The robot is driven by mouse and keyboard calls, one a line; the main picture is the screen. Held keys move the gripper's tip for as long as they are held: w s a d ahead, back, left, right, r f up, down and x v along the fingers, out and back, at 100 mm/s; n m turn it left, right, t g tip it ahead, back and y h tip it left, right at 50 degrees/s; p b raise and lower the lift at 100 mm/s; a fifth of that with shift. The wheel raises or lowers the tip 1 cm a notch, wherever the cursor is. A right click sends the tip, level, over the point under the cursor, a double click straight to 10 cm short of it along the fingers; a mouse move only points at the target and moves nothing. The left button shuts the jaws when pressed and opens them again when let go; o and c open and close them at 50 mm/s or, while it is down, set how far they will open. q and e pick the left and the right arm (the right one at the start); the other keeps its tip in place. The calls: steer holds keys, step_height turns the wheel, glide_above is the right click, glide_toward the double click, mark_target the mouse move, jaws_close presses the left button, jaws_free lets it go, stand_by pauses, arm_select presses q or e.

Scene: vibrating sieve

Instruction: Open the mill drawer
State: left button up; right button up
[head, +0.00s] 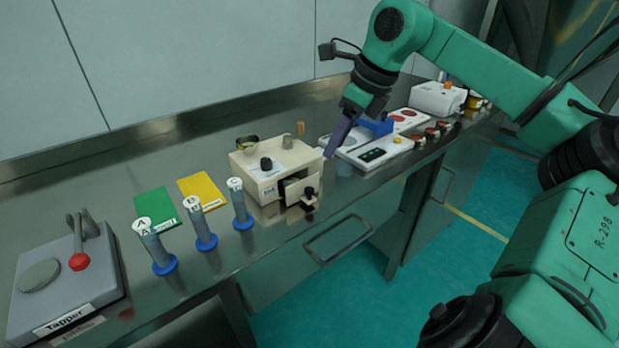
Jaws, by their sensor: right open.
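The mill (262,166) is a beige box with a black knob and a small bowl-like part on top, standing mid-bench. Its drawer (296,189) is at the lower right of the front face, with a dark black handle (309,197). A dark gap shows around the drawer front, which seems to stand out a little; how far is hard to tell. My right gripper (330,153) points down just right of the mill, above and behind the handle, apart from it. It is open and holds nothing visible. My left gripper is out of view.
Three blue-based tubes (242,205) stand left of the mill, before green (156,208) and yellow (201,191) cards. The grey Tapper (65,285) is at far left. A white panel device (368,150) and a white box (438,98) stand to the right. Bench front is clear.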

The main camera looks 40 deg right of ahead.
mark_target(310, 188)
steer(key=p+x, duration=0.1)
steer(key=x, duration=1.1)
steer(key=shift+s+a, duration=0.15)
steer(key=shift+a+f, duration=0.15)
steer(key=shift+f, duration=0.3)
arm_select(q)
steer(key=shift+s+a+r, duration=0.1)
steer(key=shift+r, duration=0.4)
arm_select(e)
steer(key=shift+w, duration=0.2)
jaws_close()
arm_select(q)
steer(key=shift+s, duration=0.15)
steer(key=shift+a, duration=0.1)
